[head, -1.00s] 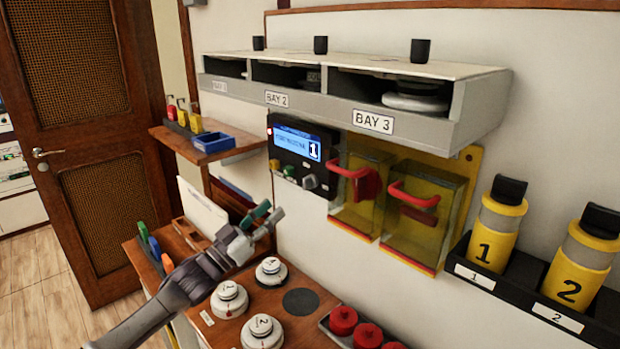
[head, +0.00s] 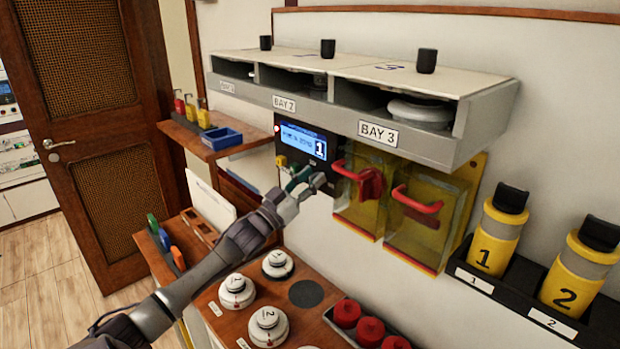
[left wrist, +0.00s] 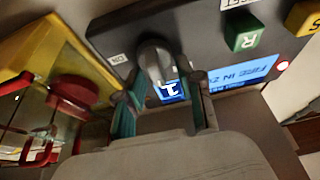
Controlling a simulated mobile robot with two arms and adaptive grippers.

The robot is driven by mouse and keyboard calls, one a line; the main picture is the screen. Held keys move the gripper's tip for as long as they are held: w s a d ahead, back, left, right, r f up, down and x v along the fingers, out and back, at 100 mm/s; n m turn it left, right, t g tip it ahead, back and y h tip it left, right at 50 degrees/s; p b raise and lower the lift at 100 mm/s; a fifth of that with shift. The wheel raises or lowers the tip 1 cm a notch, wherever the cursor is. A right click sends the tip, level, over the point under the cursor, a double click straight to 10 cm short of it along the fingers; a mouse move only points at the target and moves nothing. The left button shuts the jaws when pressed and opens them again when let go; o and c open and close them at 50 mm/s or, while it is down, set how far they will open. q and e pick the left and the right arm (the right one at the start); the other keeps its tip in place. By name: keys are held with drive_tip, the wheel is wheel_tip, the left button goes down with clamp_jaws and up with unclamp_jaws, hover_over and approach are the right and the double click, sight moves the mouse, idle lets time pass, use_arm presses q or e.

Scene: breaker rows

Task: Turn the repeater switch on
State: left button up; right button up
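The control panel (head: 287,150) hangs on the wall under the bays, with a lit blue screen (head: 300,141) showing a large "1". In the left wrist view, the panel's grey knob (left wrist: 152,58) stands beside a label reading "ON" (left wrist: 121,58). My left gripper (head: 308,178) is at the panel's lower right and hides the knob in the head view. In the left wrist view its fingers (left wrist: 165,88) are spread with the knob in the gap at the tips; I cannot tell whether they touch it. My right gripper is not in view.
Yellow see-through boxes with red handles (head: 418,200) stand just right of the panel. The panel's green button (left wrist: 243,32) and yellow button (left wrist: 303,17) are near the knob. The bay shelf (head: 345,105) overhangs above. White round devices (head: 268,324) stand on the bench below.

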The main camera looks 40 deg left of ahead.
use_arm(q)
clamp_jaws()
drive_tip(key=shift+m, duration=0.4)
drive_tip(key=m+h+b, duration=0.2)
drive_tip(key=m, duration=0.2)
drive_tip(key=shift+d+f+h, duration=0.1)
drive_tip(key=shift+h, duration=0.2)
drive_tip(key=m+h, duration=0.1)
drive_tip(key=m, duration=0.1)
drive_tip(key=m+g+b, duration=0.1)
drive_tip(key=m, duration=0.1)
drive_tip(key=shift+d+g+h, duration=0.1)
drive_tip(key=shift+g+h, duration=0.2)
drive_tip(key=shift+h, duration=0.1)
drive_tip(key=m+g+b, duration=0.1)
drive_tip(key=m, duration=0.3)
drive_tip(key=m+g+h+b, duration=0.1)
drive_tip(key=m+g, duration=0.1)
drive_tip(key=m, duration=0.3)
drive_tip(key=m+g+b, duration=0.1)
drive_tip(key=m, duration=0.3)
drive_tip(key=shift+d+f+m+g+h, duration=0.3)
drive_tip(key=shift+f+g+h, duration=0.1)
